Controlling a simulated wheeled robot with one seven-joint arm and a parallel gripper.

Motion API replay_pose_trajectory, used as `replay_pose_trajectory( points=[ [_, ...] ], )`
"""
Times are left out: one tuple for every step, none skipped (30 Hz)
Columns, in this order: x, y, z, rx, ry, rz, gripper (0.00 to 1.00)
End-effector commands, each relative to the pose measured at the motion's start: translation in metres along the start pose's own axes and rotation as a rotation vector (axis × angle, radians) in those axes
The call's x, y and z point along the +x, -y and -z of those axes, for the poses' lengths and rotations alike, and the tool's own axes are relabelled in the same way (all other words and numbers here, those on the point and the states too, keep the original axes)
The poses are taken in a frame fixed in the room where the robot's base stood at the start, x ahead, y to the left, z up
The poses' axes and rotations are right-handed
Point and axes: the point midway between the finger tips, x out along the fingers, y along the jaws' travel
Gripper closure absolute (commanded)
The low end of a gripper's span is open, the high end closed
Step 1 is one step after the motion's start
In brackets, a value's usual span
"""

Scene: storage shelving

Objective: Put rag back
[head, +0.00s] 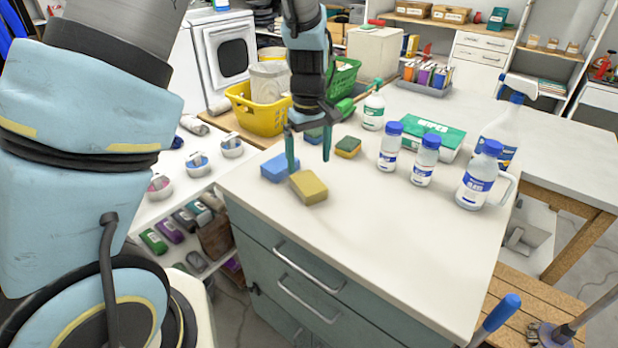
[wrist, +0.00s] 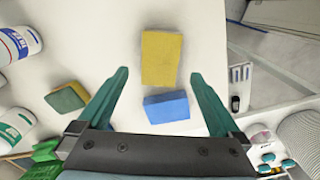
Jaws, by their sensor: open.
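No cloth that is clearly a rag can be made out; sponge-like blocks lie on the white cabinet top (head: 400,245). My gripper (head: 309,163) is open and empty, pointing down above them. A yellow block (head: 308,187) lies near the front left edge; in the wrist view it (wrist: 161,58) is just beyond the fingertips. A blue block (head: 274,167) lies beside it; in the wrist view it (wrist: 167,107) is between the fingers. A green-and-yellow sponge (head: 348,147) lies to the right, outside the fingers in the wrist view (wrist: 66,97).
White bottles with blue caps (head: 390,147) (head: 424,160) (head: 479,177) and a spray bottle stand to the right. A green-and-white box (head: 432,138) lies behind them. A yellow basket (head: 258,115) is at the back left. The front right of the top is clear.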

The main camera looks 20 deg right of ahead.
Motion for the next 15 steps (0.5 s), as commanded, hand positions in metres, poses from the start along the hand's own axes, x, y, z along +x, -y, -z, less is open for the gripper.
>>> replay_pose_trajectory(
  points=[
    [-0.009, -0.001, 0.0, 0.0, -0.003, -0.005, 0.0],
    [-0.014, -0.001, 0.0, 0.0, -0.002, -0.005, 0.0],
    [-0.022, -0.001, 0.001, 0.0, -0.003, -0.005, 0.0],
    [-0.026, -0.001, 0.001, 0.001, -0.003, -0.004, 0.0],
    [-0.031, -0.001, 0.001, 0.001, -0.003, -0.004, 0.0],
    [-0.035, -0.001, 0.0, 0.0, -0.002, -0.003, 0.0],
    [-0.038, -0.001, 0.0, 0.0, -0.001, -0.003, 0.0],
    [-0.041, -0.001, 0.0, -0.001, -0.001, -0.002, 0.0],
    [-0.044, 0.0, 0.0, -0.001, 0.0, -0.001, 0.0],
    [-0.046, 0.0, 0.0, -0.001, 0.0, -0.001, 0.0],
    [-0.048, 0.0, 0.0, -0.001, -0.001, -0.001, 0.0],
    [-0.049, 0.0, 0.0, -0.001, 0.0, 0.0, 0.0],
    [-0.049, 0.0, 0.0, -0.001, 0.0, 0.0, 0.0],
    [-0.05, 0.0, 0.0, -0.001, 0.0, 0.0, 0.0],
    [-0.05, 0.0, 0.0, -0.001, 0.0, 0.001, 0.0]
  ],
)
